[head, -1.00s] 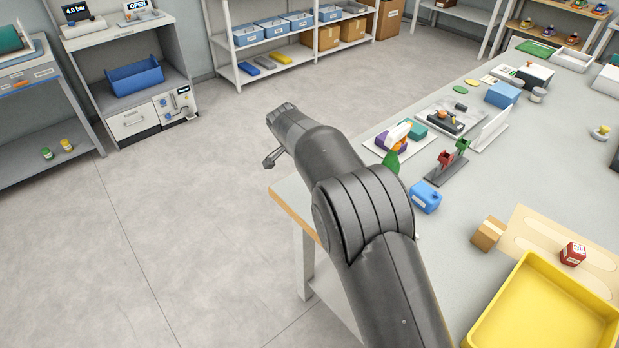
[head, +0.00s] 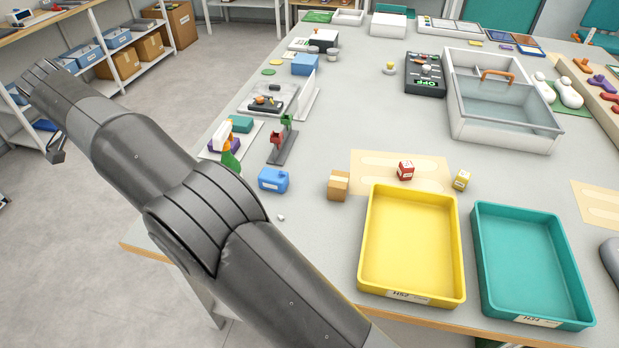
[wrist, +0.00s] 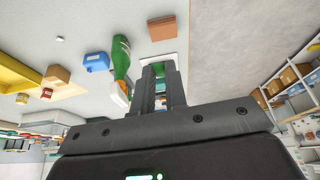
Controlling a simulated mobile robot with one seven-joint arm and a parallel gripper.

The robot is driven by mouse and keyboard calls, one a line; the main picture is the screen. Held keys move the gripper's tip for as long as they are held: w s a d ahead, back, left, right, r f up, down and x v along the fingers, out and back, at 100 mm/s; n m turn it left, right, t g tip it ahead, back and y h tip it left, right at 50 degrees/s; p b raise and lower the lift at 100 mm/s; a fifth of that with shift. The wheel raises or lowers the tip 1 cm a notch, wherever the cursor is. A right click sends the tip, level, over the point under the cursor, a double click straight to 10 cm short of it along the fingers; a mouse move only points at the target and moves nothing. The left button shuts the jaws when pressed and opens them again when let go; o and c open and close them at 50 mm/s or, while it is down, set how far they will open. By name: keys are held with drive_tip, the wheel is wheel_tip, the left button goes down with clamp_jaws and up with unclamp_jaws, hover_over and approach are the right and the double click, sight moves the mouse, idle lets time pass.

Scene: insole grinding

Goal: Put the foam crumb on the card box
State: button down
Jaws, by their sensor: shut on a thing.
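The foam crumb appears to be the tiny white piece (head: 281,218) lying on the table, in front of the blue jug. It also shows in the wrist view (wrist: 60,39). The card box (head: 339,185) is a small brown cube right of the jug, with nothing seen on its top. It shows in the wrist view too (wrist: 56,75). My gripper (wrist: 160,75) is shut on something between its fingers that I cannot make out. It is apart from the crumb and the box. In the head view my arm reaches to the upper left, over the floor side.
The blue jug (head: 273,180) and a green bottle (head: 231,158) stand near the crumb. A red-and-green stand (head: 283,140) is behind the jug. A yellow tray (head: 366,245) and a teal tray (head: 487,262) lie to the right. Bare table surrounds the crumb.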

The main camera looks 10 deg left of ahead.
drive_tip(key=shift+w+d+r, duration=0.1)
drive_tip(key=shift+w+r, duration=0.15)
drive_tip(key=shift+r, duration=0.7)
drive_tip(key=w+d+r, duration=0.2)
drive_tip(key=w+d, duration=1.8)
drive_tip(key=d, duration=0.5)
drive_tip(key=w+d+f, duration=0.2)
drive_tip(key=d, duration=3)
hover_over(339, 178)
drive_tip(key=s, duration=0.2)
drive_tip(key=shift+m, duration=0.4)
drive_tip(key=f, duration=1.8)
drive_tip(key=shift+w+f, duration=0.2)
drive_tip(key=shift+w, duration=0.05)
drive_tip(key=shift+f, duration=1.95)
drive_tip(key=shift+f, duration=0.15)
